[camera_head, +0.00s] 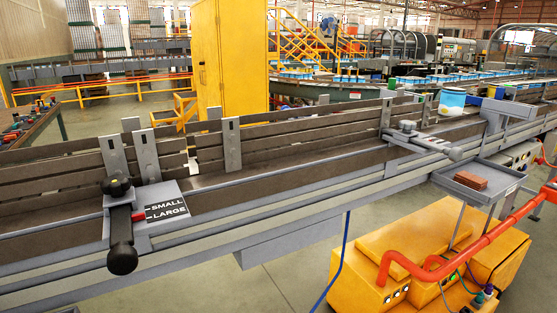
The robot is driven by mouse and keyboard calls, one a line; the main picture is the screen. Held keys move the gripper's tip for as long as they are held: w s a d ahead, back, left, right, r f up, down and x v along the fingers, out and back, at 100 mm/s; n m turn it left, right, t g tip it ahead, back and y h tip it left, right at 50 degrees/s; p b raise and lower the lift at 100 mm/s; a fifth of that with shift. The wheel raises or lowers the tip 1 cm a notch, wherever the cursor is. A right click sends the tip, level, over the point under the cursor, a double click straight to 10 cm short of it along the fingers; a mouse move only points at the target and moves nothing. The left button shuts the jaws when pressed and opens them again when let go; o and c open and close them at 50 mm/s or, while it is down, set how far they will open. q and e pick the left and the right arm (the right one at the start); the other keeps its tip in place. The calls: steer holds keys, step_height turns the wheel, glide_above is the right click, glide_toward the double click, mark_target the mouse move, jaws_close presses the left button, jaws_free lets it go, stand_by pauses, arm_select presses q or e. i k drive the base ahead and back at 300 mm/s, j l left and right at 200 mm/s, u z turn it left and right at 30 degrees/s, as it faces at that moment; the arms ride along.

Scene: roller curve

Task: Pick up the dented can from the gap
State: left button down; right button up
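No can that I can make out as dented shows in the camera_head view. A white and blue cylinder (452,103), perhaps a can or tub, stands at the conveyor's far side on the right. I cannot tell whether it is dented. Neither of my grippers is in view. The conveyor (290,165) runs from the lower left to the upper right, with a dark belt between side rails. A small white object (192,163) shows at a break in the far rail boards; I cannot tell what it is.
A lever with a black handle (122,245) sits by a SMALL/LARGE plate (165,209) at the near left. A second lever (425,141) crosses the rail at right. A tray (488,168) holds reddish blocks (470,180). A red pipe (450,262) and yellow machine (410,245) stand in front.

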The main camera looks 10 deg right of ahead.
mark_target(451, 99)
steer(key=l+u, duration=0.95)
steer(key=l, duration=0.2)
steer(key=l+u, duration=0.1)
steer(key=l, duration=0.35)
steer(key=k+l+u, duration=0.1)
steer(key=l, duration=0.3)
steer(key=k+l+u, duration=0.15)
steer(key=l, duration=0.25)
steer(key=k+l+u, duration=0.1)
steer(key=l, duration=0.35)
steer(key=k+l+u, duration=0.1)
steer(key=l, duration=0.3)
steer(key=k+l+u, duration=0.1)
steer(key=l, duration=0.25)
steer(key=k+l+u, duration=0.1)
steer(key=l, duration=0.3)
steer(key=k, duration=0.1)
